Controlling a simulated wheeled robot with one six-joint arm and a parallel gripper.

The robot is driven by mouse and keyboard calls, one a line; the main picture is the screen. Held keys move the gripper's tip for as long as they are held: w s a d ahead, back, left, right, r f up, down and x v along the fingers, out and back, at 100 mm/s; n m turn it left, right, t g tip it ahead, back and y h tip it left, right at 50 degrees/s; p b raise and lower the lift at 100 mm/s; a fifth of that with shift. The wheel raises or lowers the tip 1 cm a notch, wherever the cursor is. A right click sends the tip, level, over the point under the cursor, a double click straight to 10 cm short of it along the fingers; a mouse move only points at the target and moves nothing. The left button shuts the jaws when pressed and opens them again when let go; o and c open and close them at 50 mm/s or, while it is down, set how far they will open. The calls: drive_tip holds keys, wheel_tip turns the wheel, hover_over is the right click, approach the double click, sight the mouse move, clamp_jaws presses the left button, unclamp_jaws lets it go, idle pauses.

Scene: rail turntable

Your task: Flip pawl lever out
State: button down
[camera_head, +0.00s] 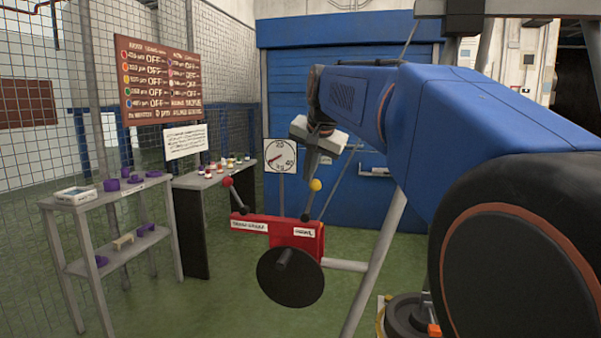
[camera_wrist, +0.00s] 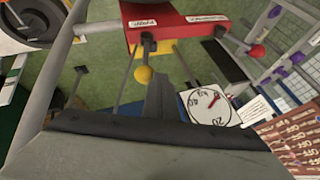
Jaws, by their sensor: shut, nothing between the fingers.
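The pawl lever, with a yellow knob (camera_head: 316,184), stands on the right end of a red housing (camera_head: 272,235), above a small white label. The lever leans slightly right in the head view. In the wrist view the yellow knob (camera_wrist: 144,75) hangs below the red housing (camera_wrist: 175,28). My gripper (camera_head: 311,164) is shut and empty, just above the knob in the head view. In the wrist view its dark fingers (camera_wrist: 160,88) come close beside the knob; I cannot tell whether they touch it. A second lever with a red knob (camera_head: 227,181) stands at the housing's left end.
A dial gauge (camera_head: 280,156) stands behind the housing. A black wheel (camera_head: 291,277) is on its front, and grey posts run at right. A shelf (camera_head: 107,192) and a bench with small items (camera_head: 206,180) stand left. Green floor is clear between shelf and housing.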

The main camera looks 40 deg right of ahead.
sight(319, 183)
drive_tip(key=shift+s+d+f+t+y, duration=0.2)
drive_tip(key=shift+s+d+f+t, duration=0.1)
drive_tip(key=shift+s+d, duration=0.35)
drive_tip(key=shift+s+d+f+t+y, duration=0.2)
drive_tip(key=shift+s+d+t, duration=0.15)
drive_tip(key=shift+s, duration=0.4)
drive_tip(key=shift+s+d+f, duration=0.1)
drive_tip(key=shift+d, duration=0.05)
drive_tip(key=shift+w+r, duration=0.2)
drive_tip(key=shift+r, duration=0.2)
drive_tip(key=w+a+r+v, duration=0.1)
drive_tip(key=v, duration=1)
drive_tip(key=shift+w+a+r, duration=0.15)
drive_tip(key=shift+a+r, duration=0.05)
drive_tip(key=shift+a, duration=0.15)
